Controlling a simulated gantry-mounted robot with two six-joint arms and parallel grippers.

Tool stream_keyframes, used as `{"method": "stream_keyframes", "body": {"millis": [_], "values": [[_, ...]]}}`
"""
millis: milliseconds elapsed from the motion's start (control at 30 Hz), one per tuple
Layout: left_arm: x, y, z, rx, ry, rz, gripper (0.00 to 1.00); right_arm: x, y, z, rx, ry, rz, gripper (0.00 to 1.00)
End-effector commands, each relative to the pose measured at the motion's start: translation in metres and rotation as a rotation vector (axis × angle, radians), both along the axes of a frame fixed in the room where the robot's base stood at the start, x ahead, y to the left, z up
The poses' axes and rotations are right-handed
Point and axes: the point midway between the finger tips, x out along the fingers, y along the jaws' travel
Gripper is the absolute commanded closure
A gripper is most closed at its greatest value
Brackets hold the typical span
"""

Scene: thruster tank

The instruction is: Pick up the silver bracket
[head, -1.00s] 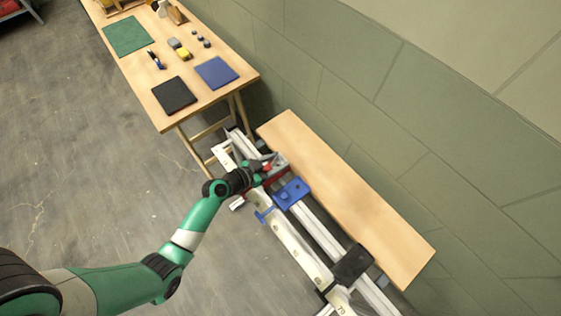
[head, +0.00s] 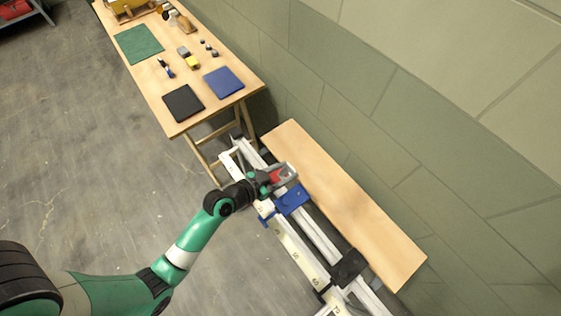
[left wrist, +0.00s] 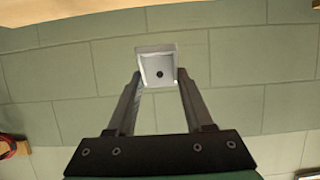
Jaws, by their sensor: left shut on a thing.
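The silver bracket (left wrist: 158,68) is a small open grey piece with a dark hole. In the left wrist view it sits between the two fingertips of my left gripper (left wrist: 160,82), which is shut on it. In the head view the bracket (head: 290,172) shows at the end of my left gripper (head: 277,177), over the far part of the white rail frame. The gripper hides part of the bracket. The wrist view shows only wall behind the bracket. My right gripper is not in view.
A blue carriage (head: 292,200) and a black block (head: 348,267) sit on the white rail frame (head: 320,242). A bare wooden shelf (head: 345,205) runs along the green wall. A wooden table (head: 150,75) with mats and small items stands at the back.

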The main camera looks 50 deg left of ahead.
Motion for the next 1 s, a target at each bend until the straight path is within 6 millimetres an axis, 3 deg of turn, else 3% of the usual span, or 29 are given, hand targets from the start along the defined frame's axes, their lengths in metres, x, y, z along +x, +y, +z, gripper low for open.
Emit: {"method": "stream_keyframes", "body": {"millis": [33,100,300,500,1000], "values": [[-0.008,-0.02,0.015,0.002,0.004,-0.013,1.0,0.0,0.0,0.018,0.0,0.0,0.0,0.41],[-0.016,-0.04,0.024,0.003,0.004,-0.014,1.0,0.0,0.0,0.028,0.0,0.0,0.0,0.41],[-0.029,-0.071,0.034,0.001,0.001,-0.009,1.0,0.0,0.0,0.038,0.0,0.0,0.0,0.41],[-0.033,-0.081,0.038,0.0,0.0,-0.002,1.0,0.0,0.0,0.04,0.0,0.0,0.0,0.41],[-0.036,-0.08,0.031,0.002,0.002,0.049,1.0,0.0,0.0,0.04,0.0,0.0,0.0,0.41]]}}
